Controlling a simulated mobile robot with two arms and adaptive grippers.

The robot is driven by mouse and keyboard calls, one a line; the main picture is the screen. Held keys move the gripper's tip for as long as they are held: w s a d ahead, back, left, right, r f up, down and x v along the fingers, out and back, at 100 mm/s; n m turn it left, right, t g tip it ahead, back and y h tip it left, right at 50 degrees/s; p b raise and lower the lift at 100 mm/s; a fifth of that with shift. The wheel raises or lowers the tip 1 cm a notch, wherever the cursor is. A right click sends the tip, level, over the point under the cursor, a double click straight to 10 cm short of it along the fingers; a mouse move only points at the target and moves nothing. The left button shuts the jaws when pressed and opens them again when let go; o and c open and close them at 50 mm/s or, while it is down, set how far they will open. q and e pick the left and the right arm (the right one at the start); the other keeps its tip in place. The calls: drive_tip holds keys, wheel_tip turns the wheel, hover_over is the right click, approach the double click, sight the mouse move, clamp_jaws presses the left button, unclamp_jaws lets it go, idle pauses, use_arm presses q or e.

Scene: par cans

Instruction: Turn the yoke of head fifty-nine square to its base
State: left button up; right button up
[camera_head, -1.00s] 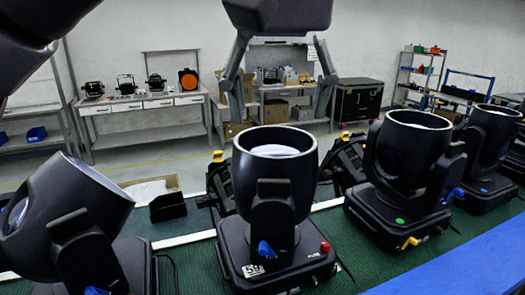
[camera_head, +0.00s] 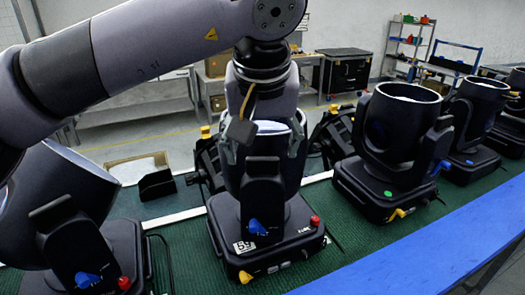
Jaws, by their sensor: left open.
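Head fifty-nine is a black moving head on the green mat, with a "59" label on its base (camera_head: 290,255). Its near yoke arm (camera_head: 263,190) stands upright in front of the barrel (camera_head: 232,170), with a blue lever low on it. I cannot tell the exact angle between yoke and base. My left gripper (camera_head: 262,146) hangs over this head, pointing down, jaws open. Its fingers show left and right of the upper barrel, apart from each other, and it hides much of the barrel's rim. Whether they touch the barrel is unclear. My right gripper is not in view.
Another tilted head (camera_head: 62,200) stands close on the left, and a further head (camera_head: 390,150) on the right, with more beyond. A blue strip (camera_head: 430,245) runs along the near edge. A small black bin (camera_head: 157,185) sits behind. Green mat is bare between the heads.

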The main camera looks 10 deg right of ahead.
sight(262, 159)
use_arm(q)
drive_tip(key=shift+x, duration=1.65)
drive_tip(key=shift+r, duration=0.1)
drive_tip(key=shift+c, duration=0.2)
drive_tip(key=c, duration=1.6)
